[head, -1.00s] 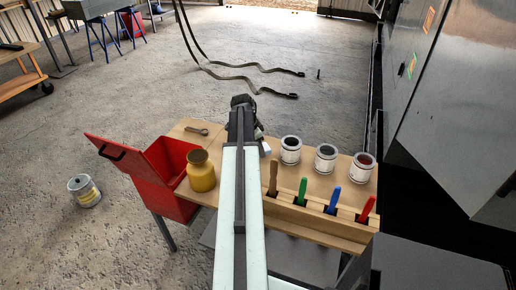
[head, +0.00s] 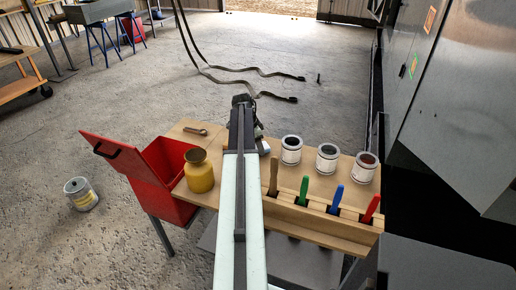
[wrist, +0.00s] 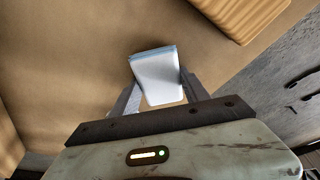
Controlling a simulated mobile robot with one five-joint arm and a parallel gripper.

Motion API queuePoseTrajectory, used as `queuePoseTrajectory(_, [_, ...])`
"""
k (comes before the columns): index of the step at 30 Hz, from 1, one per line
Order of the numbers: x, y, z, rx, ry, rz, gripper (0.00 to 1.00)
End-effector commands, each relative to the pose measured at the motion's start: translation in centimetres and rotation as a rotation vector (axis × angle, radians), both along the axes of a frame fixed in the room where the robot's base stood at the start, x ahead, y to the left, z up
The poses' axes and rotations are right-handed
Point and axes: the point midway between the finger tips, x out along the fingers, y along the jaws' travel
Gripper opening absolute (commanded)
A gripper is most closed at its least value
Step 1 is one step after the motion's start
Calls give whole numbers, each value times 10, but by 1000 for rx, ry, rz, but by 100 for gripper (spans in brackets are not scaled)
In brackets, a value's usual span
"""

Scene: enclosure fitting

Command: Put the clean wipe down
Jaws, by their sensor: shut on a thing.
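The clean wipe is a folded white cloth with a pale blue edge (wrist: 156,72), between the fingers of my gripper (wrist: 158,92) in the wrist view. My gripper is shut on it. Below it in that view is the tan wooden tabletop (wrist: 60,60); I cannot tell whether the wipe touches it. In the head view a small pale part of the wipe (head: 264,147) shows just right of my arm, over the table (head: 194,126). My arm hides most of the gripper there.
On the table stand several open cans (head: 327,158), a rack with coloured-handled tools (head: 320,220), a yellow jar (head: 199,172) and a small wooden-coloured tool (head: 196,131). A red lidded bin (head: 172,205) stands at the table's left. A can (head: 82,193) is on the floor.

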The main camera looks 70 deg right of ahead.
Motion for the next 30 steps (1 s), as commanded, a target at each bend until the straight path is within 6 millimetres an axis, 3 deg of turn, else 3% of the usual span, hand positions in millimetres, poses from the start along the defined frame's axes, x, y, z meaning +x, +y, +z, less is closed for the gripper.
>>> queuePoseTrajectory(2, [0,0,-4,0,0,0,21])
queuePoseTrajectory(3, [0,0,-4,0,0,0,56])
queuePoseTrajectory(5, [0,0,-3,0,0,0,73])
queuePoseTrajectory(6, [0,0,-3,0,0,0,75])
queuePoseTrajectory(20, [0,0,1,0,0,0,75])
queuePoseTrajectory(26, [4,4,25,0,0,2,75])
queuePoseTrajectory(30, [9,9,55,0,0,2,75])
